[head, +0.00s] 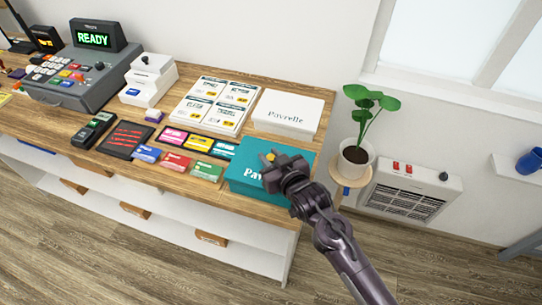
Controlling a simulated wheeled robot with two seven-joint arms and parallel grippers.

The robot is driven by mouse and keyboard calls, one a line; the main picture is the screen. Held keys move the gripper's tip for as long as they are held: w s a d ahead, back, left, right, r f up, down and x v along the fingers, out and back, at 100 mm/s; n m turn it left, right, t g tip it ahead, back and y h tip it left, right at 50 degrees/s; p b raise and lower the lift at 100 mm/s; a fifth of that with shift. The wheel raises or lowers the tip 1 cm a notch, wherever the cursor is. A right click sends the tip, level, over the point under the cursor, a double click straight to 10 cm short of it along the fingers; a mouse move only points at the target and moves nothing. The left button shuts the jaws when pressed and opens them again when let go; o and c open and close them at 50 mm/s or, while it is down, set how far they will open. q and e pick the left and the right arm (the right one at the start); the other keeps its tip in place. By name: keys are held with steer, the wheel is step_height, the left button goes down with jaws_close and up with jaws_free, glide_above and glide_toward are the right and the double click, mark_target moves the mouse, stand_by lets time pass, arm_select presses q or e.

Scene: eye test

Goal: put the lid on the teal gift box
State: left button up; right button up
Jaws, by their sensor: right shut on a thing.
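The teal gift box (240,188) stands at the front right corner of the wooden counter. Its teal top, the lid (245,158), bears white lettering that starts "Pav"; the rest is hidden by my gripper. My right gripper (270,167) reaches in from the lower right and is over the lid. It is shut on a small yellow part, which looks like the lid's knob and is mostly hidden by the fingers. I cannot tell whether the lid sits flush on the box. My left gripper is not in view.
A white "Pavrelle" box (288,112) stands just behind the teal box. Small colored cards (174,161) and a card display (216,103) lie to its left, with a cash register (75,75) farther left. A potted plant (355,152) stands close on the right.

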steer(key=shift+f+b, duration=0.6)
steer(key=shift+f, duration=0.45)
steer(key=o, duration=1)
steer(key=shift+o, duration=0.2)
steer(key=b+v, duration=0.1)
steer(key=v, duration=0.5)
steer(key=shift+s+d+b, duration=0.15)
steer(key=shift+s+b, duration=0.15)
steer(key=shift+b, duration=0.1)
steer(key=shift+s+d+r, duration=0.25)
steer(key=shift+s, duration=0.2)
